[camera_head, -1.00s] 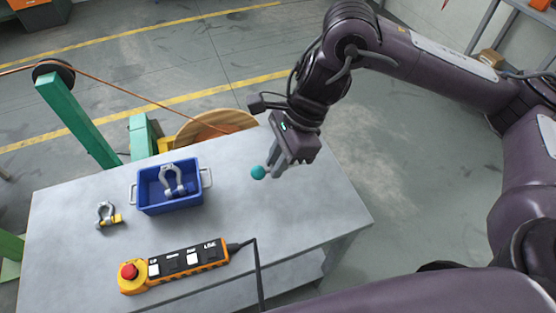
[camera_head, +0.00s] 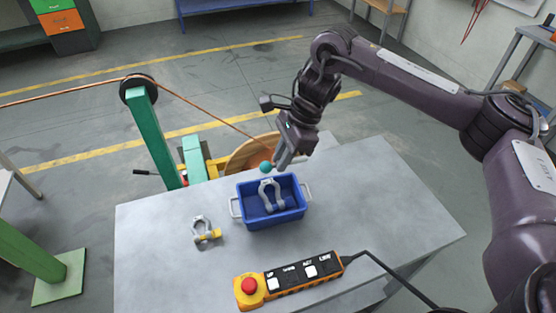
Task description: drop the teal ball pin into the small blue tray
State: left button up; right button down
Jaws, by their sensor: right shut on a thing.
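The teal ball pin (camera_head: 266,167) shows as a round teal ball at the tip of my right gripper (camera_head: 279,160). The gripper is shut on it and holds it up near the far edge of the small blue tray (camera_head: 257,219), in the picture just above the rim. The pin's shank is hidden by the fingers. The tray stands on the grey table (camera_head: 165,265) and has a grey handle at each end. A grey shackle (camera_head: 272,196) lies inside the tray. My left gripper is not in view.
Another shackle with a yellow part (camera_head: 205,230) lies left of the tray. An orange pendant (camera_head: 290,280) with a red button and a cable lies at the front. Behind the table stand a green post (camera_head: 152,135) and a wooden reel (camera_head: 250,152). The table's right side is clear.

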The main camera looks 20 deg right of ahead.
aim_at(295, 160)
jog(key=shift+d+f+b, duration=0.15)
jog(key=shift+f+b, duration=0.25)
jog(key=shift+f, duration=0.15)
jog(key=shift+d+f+b, duration=0.15)
jog(key=shift+f+b, duration=0.25)
jog(key=shift+f, duration=0.1)
pick_arm(q)
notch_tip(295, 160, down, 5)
jog(key=b, duration=0.3)
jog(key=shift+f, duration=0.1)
pick_arm(e)
jog(key=f, duration=0.3)
jog(key=shift+a+f, duration=0.2)
jog(key=shift+f, duration=0.05)
jog(key=c, duration=1.3)
grip_release()
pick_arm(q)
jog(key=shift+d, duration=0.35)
pick_arm(e)
jog(key=shift+o, duration=0.2)
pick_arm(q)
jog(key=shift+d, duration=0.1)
